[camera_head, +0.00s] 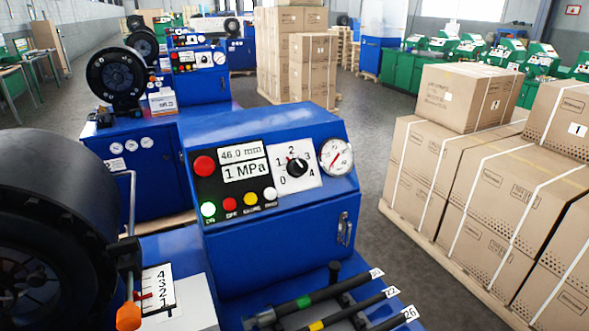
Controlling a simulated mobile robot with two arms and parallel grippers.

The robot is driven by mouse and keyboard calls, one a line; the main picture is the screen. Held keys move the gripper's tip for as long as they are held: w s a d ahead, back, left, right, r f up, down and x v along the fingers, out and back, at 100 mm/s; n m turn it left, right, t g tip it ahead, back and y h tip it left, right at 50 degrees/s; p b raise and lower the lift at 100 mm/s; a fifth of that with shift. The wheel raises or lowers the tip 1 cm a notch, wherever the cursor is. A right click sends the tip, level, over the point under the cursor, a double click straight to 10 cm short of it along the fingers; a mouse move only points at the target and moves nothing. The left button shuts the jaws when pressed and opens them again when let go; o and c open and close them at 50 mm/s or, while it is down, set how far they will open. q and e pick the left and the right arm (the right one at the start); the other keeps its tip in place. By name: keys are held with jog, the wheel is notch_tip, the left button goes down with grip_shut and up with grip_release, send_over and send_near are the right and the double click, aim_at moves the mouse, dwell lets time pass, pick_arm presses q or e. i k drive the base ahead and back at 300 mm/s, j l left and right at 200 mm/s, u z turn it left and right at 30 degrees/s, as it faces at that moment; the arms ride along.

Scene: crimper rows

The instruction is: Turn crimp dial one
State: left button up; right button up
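The crimp dial (297,167) is a black round knob on a white plate (312,180) marked 0 to 4. It sits on the sloped top of the blue control box (275,241) in the foreground. Its pointer is too small to read with certainty. Left of it, a display panel (245,163) reads 46.0 mm and 1 MPa. A round white gauge (337,157) with a red needle is to its right. Neither of my grippers shows in this view, and nothing touches the dial.
A large black round drum (45,215) fills the left foreground, beside a lever with an orange tip (128,317). Hoses with numbered tags (390,292) lie at the front. Strapped cartons (470,180) stand at right. Open floor (385,125) lies behind the control box.

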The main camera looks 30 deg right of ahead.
aim_at(296, 167)
jog(key=k+l+z, duration=0.1)
jog(key=k+z, duration=0.15)
jog(key=z, duration=0.15)
jog(key=k+l+z, duration=0.15)
jog(key=z, duration=0.25)
jog(key=k, duration=0.05)
